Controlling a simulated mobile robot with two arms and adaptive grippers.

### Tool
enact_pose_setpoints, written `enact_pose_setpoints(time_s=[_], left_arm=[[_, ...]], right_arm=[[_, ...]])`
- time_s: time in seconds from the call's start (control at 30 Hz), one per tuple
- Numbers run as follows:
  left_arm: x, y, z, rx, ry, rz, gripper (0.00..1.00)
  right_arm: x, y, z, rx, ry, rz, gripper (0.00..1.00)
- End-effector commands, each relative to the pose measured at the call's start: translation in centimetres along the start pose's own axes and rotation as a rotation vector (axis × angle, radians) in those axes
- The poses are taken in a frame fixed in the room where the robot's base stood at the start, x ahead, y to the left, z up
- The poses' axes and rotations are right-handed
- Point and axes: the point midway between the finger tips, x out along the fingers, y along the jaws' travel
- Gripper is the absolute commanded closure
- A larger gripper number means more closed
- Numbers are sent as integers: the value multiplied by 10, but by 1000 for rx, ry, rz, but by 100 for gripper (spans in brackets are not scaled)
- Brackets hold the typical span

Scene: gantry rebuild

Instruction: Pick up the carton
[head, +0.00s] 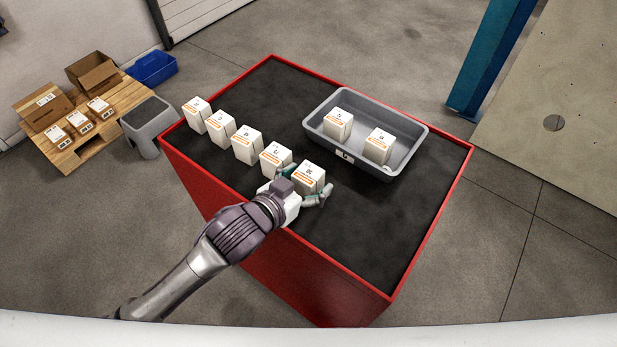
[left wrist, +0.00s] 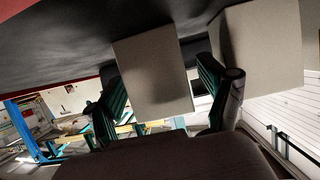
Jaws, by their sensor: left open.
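Several white cartons with orange bands stand in a row on the black top of the red-sided table. The carton at the near end (head: 312,178) is at my left gripper (head: 303,187), which is open with its fingers on either side of it. In the left wrist view, this carton (left wrist: 152,75) shows between the spread fingers of the gripper (left wrist: 165,95); contact cannot be told. The neighbouring carton (head: 275,158) stands close by, outside one finger. A white shape (head: 291,209) beneath the gripper is mostly hidden. My right gripper is not in view.
A grey tray (head: 410,165) with two cartons stands at the table's far right. The black table top (head: 370,225) is bare at the near right. A grey stool (head: 150,118) and a pallet (head: 62,150) with boxes are on the floor to the left.

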Motion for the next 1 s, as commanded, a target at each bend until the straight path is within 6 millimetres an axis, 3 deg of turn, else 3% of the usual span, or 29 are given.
enact_pose_setpoints(time_s=[0.27,0.7,1.0], left_arm=[[5,0,1,0,0,1,19],[4,0,0,0,1,1,88],[3,0,-3,0,2,1,88]], right_arm=[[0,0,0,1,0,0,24],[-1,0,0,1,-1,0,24],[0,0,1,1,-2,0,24]])
